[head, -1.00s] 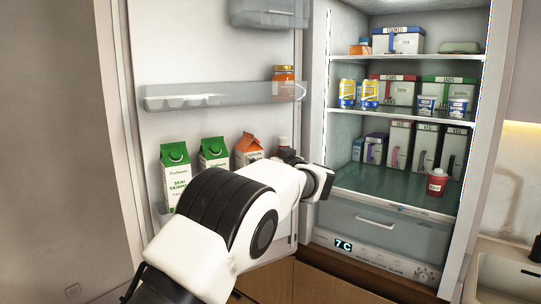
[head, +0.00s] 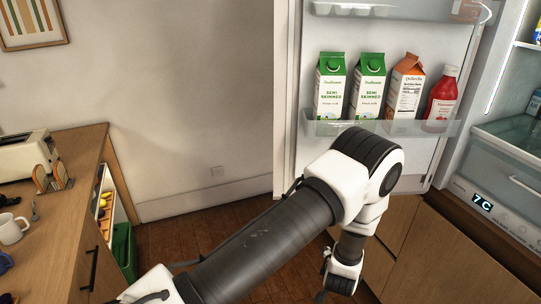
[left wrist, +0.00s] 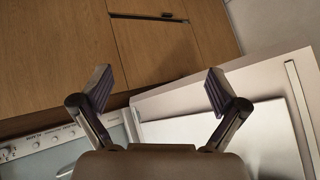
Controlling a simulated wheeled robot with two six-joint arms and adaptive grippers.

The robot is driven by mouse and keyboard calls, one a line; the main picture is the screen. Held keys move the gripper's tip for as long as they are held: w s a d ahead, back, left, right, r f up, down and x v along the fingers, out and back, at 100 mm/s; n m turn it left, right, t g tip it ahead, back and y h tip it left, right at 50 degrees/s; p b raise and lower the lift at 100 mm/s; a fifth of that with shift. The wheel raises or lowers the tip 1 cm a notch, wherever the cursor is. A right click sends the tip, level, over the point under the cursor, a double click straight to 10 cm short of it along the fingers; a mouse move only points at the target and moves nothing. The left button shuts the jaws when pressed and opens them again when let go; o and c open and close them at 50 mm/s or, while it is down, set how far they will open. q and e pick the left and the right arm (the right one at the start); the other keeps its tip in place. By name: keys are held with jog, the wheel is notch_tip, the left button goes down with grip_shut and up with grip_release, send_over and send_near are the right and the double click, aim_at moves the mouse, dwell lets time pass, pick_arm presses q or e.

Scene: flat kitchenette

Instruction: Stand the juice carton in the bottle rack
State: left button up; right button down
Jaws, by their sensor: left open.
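The juice carton (head: 404,88) is orange and white. It stands upright in the bottle rack (head: 338,129), the clear shelf low on the open fridge door. It is between a green milk carton (head: 368,90) and a red ketchup bottle (head: 441,96). My left gripper (head: 340,284) is below the rack, in front of the wooden cabinet fronts, apart from the carton. In the left wrist view its two fingers (left wrist: 160,88) are spread with nothing between them. My right gripper is not in view.
A second green milk carton (head: 331,88) stands at the rack's left end. The fridge interior (head: 510,139) is at the right. A wooden counter (head: 50,230) with a toaster (head: 28,155) and a white mug (head: 13,229) is at the left.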

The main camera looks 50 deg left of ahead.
pick_arm(q)
jog(key=s+d+f+g+h, duration=0.1)
jog(key=s+d+f+g, duration=0.1)
jog(key=s, duration=0.9)
jog(key=s+d+f+g+h, duration=0.1)
jog(key=s+f+g+h, duration=0.1)
jog(key=s, duration=0.8)
jog(key=s+d+f+g+h, duration=0.1)
jog(key=s+g, duration=0.3)
jog(key=s, duration=0.7)
jog(key=shift+s+d+f+h, duration=0.3)
jog(key=shift+d+f, duration=0.5)
jog(key=shift+f, duration=0.1)
jog(key=shift+f, duration=0.1)
